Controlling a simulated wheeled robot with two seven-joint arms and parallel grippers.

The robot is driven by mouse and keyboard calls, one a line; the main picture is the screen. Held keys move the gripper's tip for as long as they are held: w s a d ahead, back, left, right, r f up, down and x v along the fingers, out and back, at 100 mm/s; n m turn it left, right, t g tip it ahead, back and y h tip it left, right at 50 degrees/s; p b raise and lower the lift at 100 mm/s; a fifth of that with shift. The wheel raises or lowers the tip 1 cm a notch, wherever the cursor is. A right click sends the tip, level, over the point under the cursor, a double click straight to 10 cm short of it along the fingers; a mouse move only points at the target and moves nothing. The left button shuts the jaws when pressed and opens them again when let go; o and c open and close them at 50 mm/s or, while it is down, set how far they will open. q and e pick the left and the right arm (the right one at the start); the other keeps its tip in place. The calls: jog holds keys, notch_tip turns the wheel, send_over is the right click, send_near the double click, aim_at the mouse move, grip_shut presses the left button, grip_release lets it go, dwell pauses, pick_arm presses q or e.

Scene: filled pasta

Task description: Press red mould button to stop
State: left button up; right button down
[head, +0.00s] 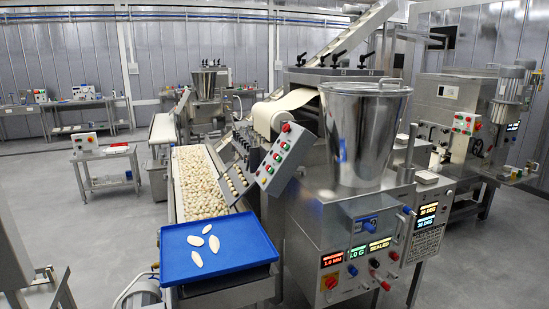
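The filled pasta machine stands in the middle of the head view. Its tilted grey button box (283,158) carries rows of red and green buttons and a red mushroom knob (286,127) at the top corner. Labels are too small to tell which button is the mould button. Neither of my grippers is in view.
A blue tray (213,270) with several pale pasta pieces sits at the front end of the pasta-filled conveyor (197,180). A steel hopper (362,135) tops the machine. Another machine (455,100) stands at right. Open grey floor (90,235) lies at left.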

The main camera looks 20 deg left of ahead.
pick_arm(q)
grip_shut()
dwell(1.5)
